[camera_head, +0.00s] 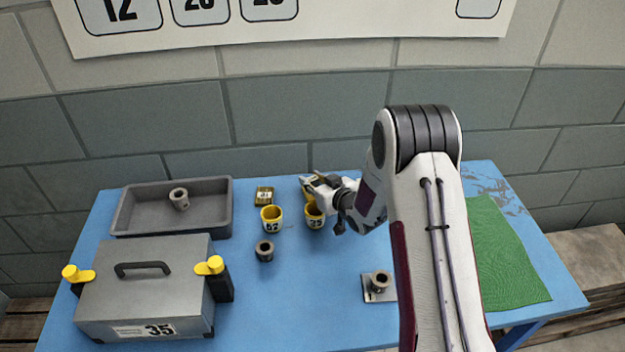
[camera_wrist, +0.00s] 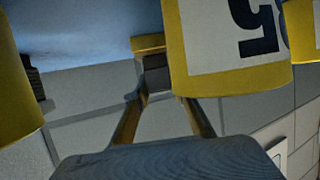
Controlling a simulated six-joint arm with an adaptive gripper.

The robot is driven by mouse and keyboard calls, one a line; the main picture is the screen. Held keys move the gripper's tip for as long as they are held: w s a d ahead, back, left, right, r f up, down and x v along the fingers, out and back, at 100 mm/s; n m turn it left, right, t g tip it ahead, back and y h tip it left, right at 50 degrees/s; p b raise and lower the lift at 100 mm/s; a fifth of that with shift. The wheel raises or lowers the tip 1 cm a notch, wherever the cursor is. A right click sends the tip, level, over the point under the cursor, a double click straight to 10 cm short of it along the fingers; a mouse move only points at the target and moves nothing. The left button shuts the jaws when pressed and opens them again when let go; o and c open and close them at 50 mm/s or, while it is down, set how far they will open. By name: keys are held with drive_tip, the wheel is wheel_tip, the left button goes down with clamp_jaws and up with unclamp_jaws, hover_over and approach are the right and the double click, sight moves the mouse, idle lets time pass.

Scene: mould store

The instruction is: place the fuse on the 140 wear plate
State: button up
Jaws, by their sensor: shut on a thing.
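My gripper (camera_head: 322,187) is at the back of the blue table, just behind the yellow cup marked 75 (camera_head: 314,217). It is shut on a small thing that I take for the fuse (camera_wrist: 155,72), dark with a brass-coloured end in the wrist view. The head view shows a yellow and dark piece at the gripper's tip, partly hidden. The wrist view shows a yellow cup (camera_wrist: 228,75) close beside the held thing. A flat grey plate (camera_head: 369,294) with a grey ring on it lies at the front right; no 140 is readable, so I cannot tell whether it is the wear plate.
A grey tray (camera_head: 130,213) and grey case marked 35 (camera_head: 145,285) fill the left. A green mat (camera_head: 508,265) lies right.

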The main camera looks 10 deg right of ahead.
drive_tip(key=shift+f, duration=0.1)
drive_tip(key=o, duration=1)
drive_tip(key=shift+o, duration=0.2)
drive_tip(key=shift+r, duration=0.2)
drive_tip(key=shift+s, duration=0.15)
drive_tip(key=v, duration=1.1)
drive_tip(key=shift+s+d+r, duration=0.15)
drive_tip(key=shift+s+d, duration=0.05)
drive_tip(key=shift+s, duration=0.05)
